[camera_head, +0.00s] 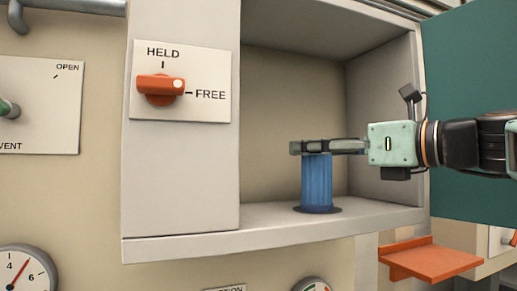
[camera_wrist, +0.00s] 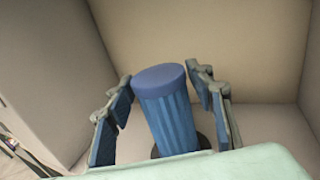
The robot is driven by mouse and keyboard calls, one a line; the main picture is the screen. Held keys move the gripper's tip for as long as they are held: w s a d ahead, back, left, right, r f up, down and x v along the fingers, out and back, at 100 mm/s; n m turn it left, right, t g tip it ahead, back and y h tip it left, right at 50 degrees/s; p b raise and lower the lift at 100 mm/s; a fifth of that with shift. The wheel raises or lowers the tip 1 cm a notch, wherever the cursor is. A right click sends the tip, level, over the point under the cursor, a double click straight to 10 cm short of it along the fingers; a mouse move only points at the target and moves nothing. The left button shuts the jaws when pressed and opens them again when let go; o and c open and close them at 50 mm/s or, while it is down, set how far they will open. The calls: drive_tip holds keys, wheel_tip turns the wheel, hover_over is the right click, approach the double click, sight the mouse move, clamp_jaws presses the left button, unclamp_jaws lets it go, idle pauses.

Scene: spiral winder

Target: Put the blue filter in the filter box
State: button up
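The blue filter (camera_head: 317,182) is a ribbed upright cylinder standing on a dark round seat (camera_head: 300,208) inside an open, box-like compartment (camera_head: 180,247). My gripper (camera_head: 310,147) reaches in level from the right, at the height of the filter's top. In the wrist view the filter (camera_wrist: 165,105) stands between the two fingers of my gripper (camera_wrist: 160,80). Nothing in view is labelled as the filter box.
An orange knob (camera_head: 161,86) beside the opening has its white dot toward FREE. A teal door (camera_head: 467,60) stands open on the right, behind my arm. An orange shelf (camera_head: 432,261) juts out at the lower right. The compartment has free room left of the filter.

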drive_tip(key=shift+o, duration=0.5)
drive_tip(key=v, duration=1.2)
drive_tip(key=shift+b, duration=0.4)
drive_tip(key=shift+r, duration=0.1)
